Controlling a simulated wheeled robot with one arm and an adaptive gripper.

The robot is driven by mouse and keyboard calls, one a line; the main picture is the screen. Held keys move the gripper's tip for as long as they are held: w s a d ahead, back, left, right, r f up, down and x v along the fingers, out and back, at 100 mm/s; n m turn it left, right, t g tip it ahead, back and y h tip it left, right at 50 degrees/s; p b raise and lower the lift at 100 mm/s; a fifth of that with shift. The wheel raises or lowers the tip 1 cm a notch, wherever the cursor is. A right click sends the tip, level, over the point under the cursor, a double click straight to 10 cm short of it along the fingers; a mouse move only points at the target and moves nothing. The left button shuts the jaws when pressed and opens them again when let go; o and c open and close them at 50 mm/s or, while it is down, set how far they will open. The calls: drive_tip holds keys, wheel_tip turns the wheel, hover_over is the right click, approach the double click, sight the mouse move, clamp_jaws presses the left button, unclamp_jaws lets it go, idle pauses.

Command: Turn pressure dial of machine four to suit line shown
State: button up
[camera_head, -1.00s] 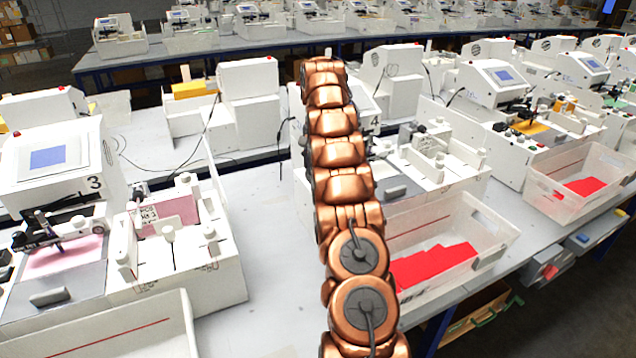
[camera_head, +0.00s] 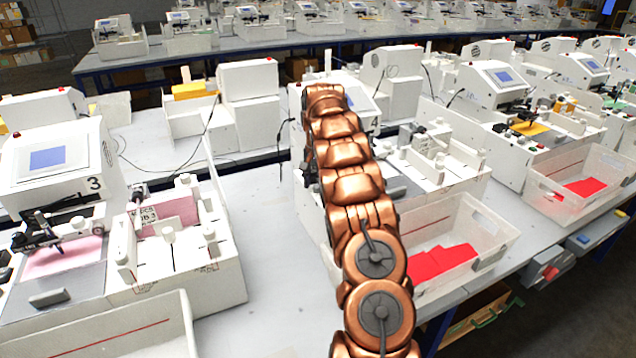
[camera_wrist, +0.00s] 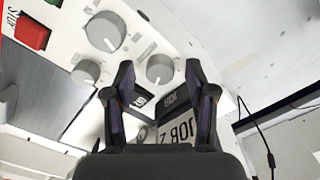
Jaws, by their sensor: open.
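In the wrist view, my gripper (camera_wrist: 160,76) is open, with its two dark fingers on either side of a white round dial (camera_wrist: 160,68). I cannot tell whether they touch it. A larger dial (camera_wrist: 105,32) is above left and another dial (camera_wrist: 86,72) is left. Their labels are too small or blurred to read. A card (camera_wrist: 180,131) with large "JOB" print is partly hidden behind the right finger. In the head view, my arm covers much of the white machine (camera_head: 440,160) it reaches to.
A red STOP button (camera_wrist: 32,33) is at upper left in the wrist view, and a black cable (camera_wrist: 258,128) hangs at right. In the head view, machine 3 (camera_head: 45,185) stands left and a clear bin (camera_head: 480,225) with red sheets stands right of my arm.

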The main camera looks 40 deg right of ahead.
drive_tip(key=shift+f, duration=0.25)
clamp_jaws()
idle(0.4)
